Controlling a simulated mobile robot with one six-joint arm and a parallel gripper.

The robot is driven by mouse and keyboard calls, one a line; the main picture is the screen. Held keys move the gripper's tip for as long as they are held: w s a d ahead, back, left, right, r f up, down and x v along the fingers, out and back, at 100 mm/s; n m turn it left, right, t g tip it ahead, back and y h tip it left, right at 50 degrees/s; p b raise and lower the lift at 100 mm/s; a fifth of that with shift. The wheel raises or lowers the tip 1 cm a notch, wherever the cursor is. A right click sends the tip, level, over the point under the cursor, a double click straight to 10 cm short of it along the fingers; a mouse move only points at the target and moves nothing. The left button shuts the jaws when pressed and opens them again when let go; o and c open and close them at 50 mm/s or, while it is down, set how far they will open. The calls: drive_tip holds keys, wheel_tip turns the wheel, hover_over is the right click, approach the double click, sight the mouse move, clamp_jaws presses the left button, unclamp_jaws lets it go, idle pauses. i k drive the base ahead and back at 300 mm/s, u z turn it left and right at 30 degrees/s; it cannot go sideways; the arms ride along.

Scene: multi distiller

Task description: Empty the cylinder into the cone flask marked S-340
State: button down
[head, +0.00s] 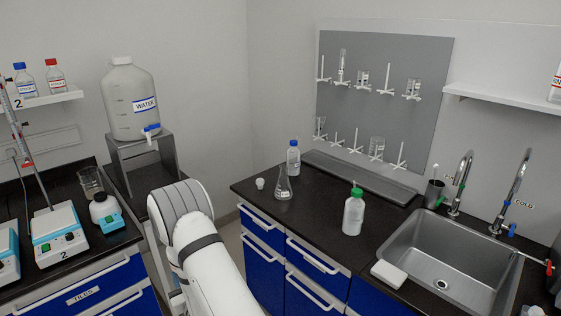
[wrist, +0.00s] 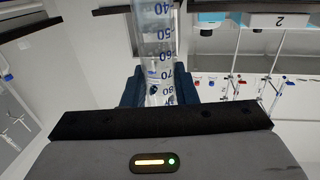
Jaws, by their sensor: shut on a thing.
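A clear graduated cylinder (wrist: 157,45) with blue numbers from about 40 to 80 is between the fingers of my gripper (wrist: 159,88) in the wrist view. My gripper is shut on it. Its ends and any liquid level cannot be made out. In the head view a small cone flask (head: 283,186) stands upright on the black bench on the right; its label is too small to read. My white arm shows at the bottom centre, but my gripper and the cylinder are not visible there.
Near the flask stand a blue-capped bottle (head: 293,157), a small white cup (head: 260,183) and a green-capped wash bottle (head: 353,212). A sink (head: 450,262) lies to the right. The left bench holds stirrers (head: 60,235) and a beaker (head: 91,182); a water tank (head: 131,100) stands behind.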

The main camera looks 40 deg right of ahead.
sight(283, 191)
drive_tip(key=z, duration=0.2)
drive_tip(key=i, duration=0.9)
drive_tip(key=z, duration=0.3)
